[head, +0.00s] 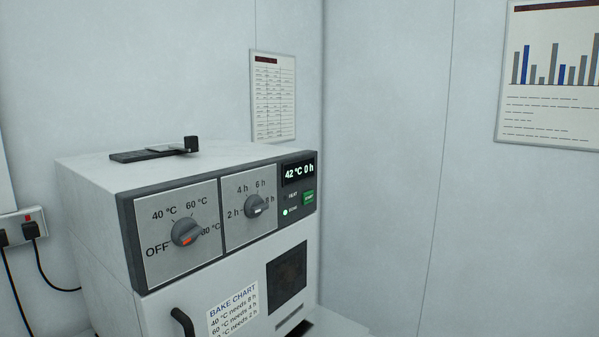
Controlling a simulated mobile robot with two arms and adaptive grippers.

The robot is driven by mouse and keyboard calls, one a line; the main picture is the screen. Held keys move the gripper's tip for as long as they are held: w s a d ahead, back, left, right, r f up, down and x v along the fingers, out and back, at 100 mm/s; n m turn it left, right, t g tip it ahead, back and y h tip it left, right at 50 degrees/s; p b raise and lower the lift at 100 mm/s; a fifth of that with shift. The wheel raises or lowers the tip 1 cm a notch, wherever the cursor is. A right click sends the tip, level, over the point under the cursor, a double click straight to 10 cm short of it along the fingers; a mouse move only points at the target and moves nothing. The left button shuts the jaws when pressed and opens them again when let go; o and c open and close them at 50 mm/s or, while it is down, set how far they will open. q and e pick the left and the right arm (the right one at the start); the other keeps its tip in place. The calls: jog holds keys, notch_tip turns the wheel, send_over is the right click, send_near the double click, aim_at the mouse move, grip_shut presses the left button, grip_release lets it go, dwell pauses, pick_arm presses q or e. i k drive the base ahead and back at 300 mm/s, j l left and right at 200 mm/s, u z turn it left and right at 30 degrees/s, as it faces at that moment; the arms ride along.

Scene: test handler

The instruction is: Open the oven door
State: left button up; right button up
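The white oven (90,225) stands at the left of the head view. Its front door (165,298) looks shut, flush with the front, though its lower part is cut off by the picture's bottom edge. The dark door handle (182,321) is at the door's left side, only its upper end showing. The door has a dark window (287,275) and a bake chart label (233,309). Neither of my grippers is in view.
Above the door are a temperature knob (186,232), a time knob (255,206) and a display (299,172) reading 42 °C 0 h. The lower indicator light is green. A dark flat device (155,152) lies on top. Plugs and cables are at the left wall socket (22,228).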

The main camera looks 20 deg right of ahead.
aim_at(266, 287)
jog(key=i+l+u, duration=0.1)
jog(key=l+u, duration=0.15)
jog(key=u, duration=0.25)
jog(key=i+l+u, duration=0.1)
jog(key=l+u, duration=0.15)
jog(key=u, duration=0.25)
jog(key=l+u, duration=0.25)
jog(key=u, duration=0.2)
